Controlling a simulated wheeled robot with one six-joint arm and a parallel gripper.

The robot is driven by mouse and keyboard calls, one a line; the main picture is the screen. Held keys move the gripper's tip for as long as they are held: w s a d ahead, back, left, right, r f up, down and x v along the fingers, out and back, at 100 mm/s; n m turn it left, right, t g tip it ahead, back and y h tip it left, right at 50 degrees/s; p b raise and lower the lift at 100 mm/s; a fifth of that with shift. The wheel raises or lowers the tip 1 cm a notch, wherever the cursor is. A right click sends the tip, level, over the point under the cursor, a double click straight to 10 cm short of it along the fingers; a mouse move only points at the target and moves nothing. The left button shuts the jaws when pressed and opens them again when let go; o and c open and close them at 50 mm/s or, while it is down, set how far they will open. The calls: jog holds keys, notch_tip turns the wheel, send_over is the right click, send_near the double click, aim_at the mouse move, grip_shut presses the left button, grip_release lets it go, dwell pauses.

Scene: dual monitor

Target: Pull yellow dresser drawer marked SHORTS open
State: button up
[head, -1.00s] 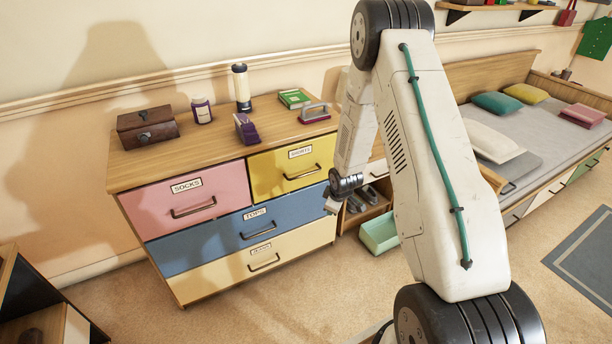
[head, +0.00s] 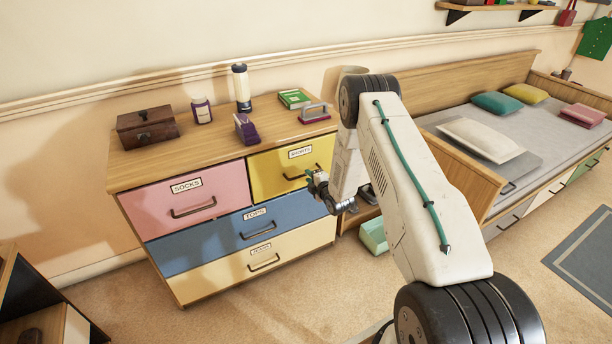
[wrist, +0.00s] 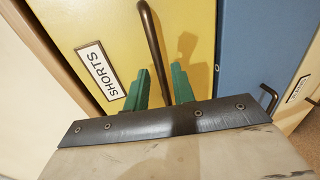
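The yellow drawer (head: 270,182) marked SHORTS is at the top right of the dresser and sits flush with the front. Its dark bar handle (head: 300,175) lies below the label. In the wrist view the yellow drawer front (wrist: 195,25) fills the middle, with the SHORTS label (wrist: 100,70) at left. My gripper (head: 311,180) is at the right end of the handle in the head view. In the wrist view my gripper's green fingers (wrist: 160,88) stand apart, with the handle (wrist: 153,45) running between them in the picture. Whether they touch it cannot be told.
A pink SOCKS drawer (head: 190,200), a blue TOPS drawer (head: 210,243) and a cream drawer (head: 225,277) share the dresser. Several items stand on the dresser top (head: 190,162). A green bin (head: 373,236) is on the floor at right, by the bed (head: 440,125). Carpet in front is clear.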

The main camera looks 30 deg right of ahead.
jog(key=shift+x, duration=1.8)
jog(key=shift+c, duration=0.4)
grip_shut()
jog(key=shift+a, duration=0.1)
